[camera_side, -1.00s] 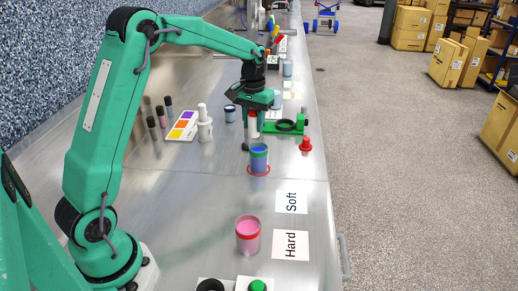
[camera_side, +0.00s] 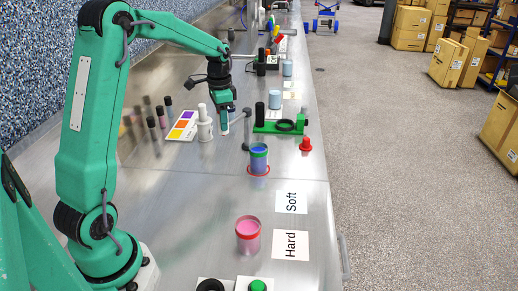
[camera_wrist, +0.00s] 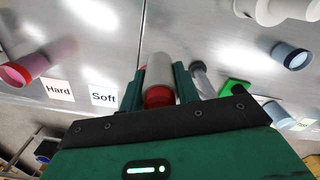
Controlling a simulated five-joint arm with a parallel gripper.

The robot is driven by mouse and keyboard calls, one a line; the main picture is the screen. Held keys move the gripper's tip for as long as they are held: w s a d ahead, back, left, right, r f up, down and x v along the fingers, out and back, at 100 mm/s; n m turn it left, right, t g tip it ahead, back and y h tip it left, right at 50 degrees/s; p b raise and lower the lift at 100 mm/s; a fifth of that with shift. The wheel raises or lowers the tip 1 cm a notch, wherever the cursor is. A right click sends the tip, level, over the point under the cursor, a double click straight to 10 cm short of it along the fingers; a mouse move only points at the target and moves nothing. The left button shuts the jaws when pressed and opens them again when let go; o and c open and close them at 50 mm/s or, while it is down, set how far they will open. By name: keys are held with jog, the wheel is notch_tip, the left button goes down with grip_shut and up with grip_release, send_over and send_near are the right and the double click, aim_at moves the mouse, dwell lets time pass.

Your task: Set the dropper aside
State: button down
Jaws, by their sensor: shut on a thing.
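My gripper (camera_side: 224,127) is shut on the dropper and holds it above the bench, left of the blue cup. In the wrist view the dropper (camera_wrist: 158,75) is a pale cylinder with a red end, between the two green fingers. In the side view the fingers mostly hide it, and I cannot tell how far its tip is from the bench. The blue cup (camera_side: 259,160) stands upright at a red ring on the bench.
A white bottle (camera_side: 204,122) and a colour card (camera_side: 183,126) stand close left of my gripper. A thin grey post (camera_side: 246,130) and a green stand (camera_side: 285,126) are to its right. A pink cup (camera_side: 248,236) stands beside the "Hard" label (camera_side: 291,245).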

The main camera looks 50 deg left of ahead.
jog(key=shift+s+a+m, duration=0.15)
jog(key=shift+a+m, duration=0.15)
jog(key=shift+a, duration=0.15)
jog(key=shift+s+a+r, duration=0.1)
jog(key=shift+a, duration=0.75)
jog(key=c, duration=1)
grip_release()
jog(key=shift+c, duration=0.2)
notch_tip(320, 180, up, 8)
